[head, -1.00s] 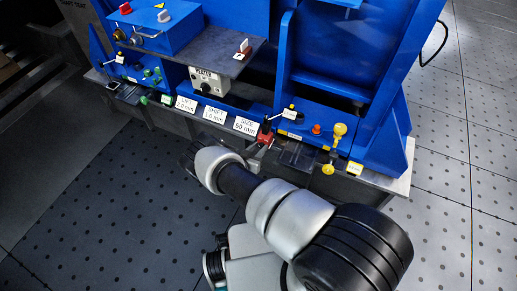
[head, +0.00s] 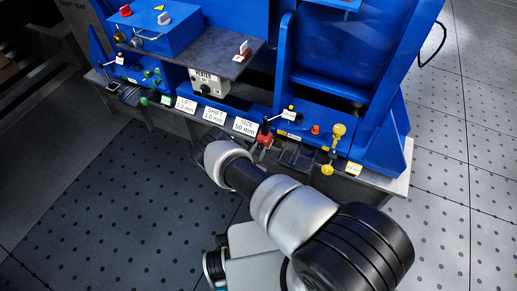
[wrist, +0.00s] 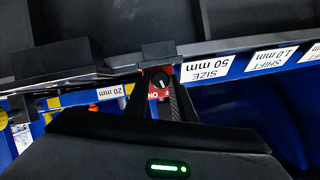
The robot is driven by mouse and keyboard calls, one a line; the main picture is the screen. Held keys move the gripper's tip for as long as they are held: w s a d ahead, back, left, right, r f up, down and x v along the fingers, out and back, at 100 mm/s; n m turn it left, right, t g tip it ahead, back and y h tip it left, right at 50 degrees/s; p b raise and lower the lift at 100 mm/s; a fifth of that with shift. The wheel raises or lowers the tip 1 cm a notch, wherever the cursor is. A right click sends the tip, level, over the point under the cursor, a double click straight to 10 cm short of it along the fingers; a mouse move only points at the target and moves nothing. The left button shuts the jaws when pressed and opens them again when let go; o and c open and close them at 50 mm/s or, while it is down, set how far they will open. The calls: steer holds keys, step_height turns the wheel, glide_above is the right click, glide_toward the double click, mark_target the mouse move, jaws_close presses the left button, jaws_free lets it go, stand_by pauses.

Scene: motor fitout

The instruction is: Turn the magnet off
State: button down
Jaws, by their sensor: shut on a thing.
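The magnet's red switch plate (wrist: 153,96) shows in the wrist view, with upside-down "ON" lettering and part of another label. Its round dark knob (wrist: 160,79) carries a pale mark and lies between the two fingers of my gripper (wrist: 161,88), which is shut on it. In the head view the red magnet (head: 265,135) sits at the front edge of the blue fixture. There my wrist hides most of the gripper, just below and left of the magnet. The mark's exact pointing is too small to tell.
A "SIZE 50 mm" label (head: 245,126) stands left of the magnet. Yellow knobs (head: 338,131) and an orange button (head: 315,129) are to its right. A heater box (head: 208,83) stands behind. The dark perforated floor (head: 110,200) in front is clear.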

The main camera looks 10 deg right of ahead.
steer(key=m, duration=0.1)
steer(key=m+t+y, duration=0.1)
steer(key=m+t, duration=0.1)
steer(key=shift+s+d+f+m+y, duration=0.2)
steer(key=shift+f+m+y, duration=0.1)
steer(key=shift+m, duration=0.1)
steer(key=m+t+b, duration=0.1)
steer(key=m, duration=0.2)
steer(key=shift+d+m+t+y, duration=0.1)
steer(key=shift+m+t+y, duration=0.3)
stand_by(0.3)
steer(key=c, duration=1.5)
jaws_free()
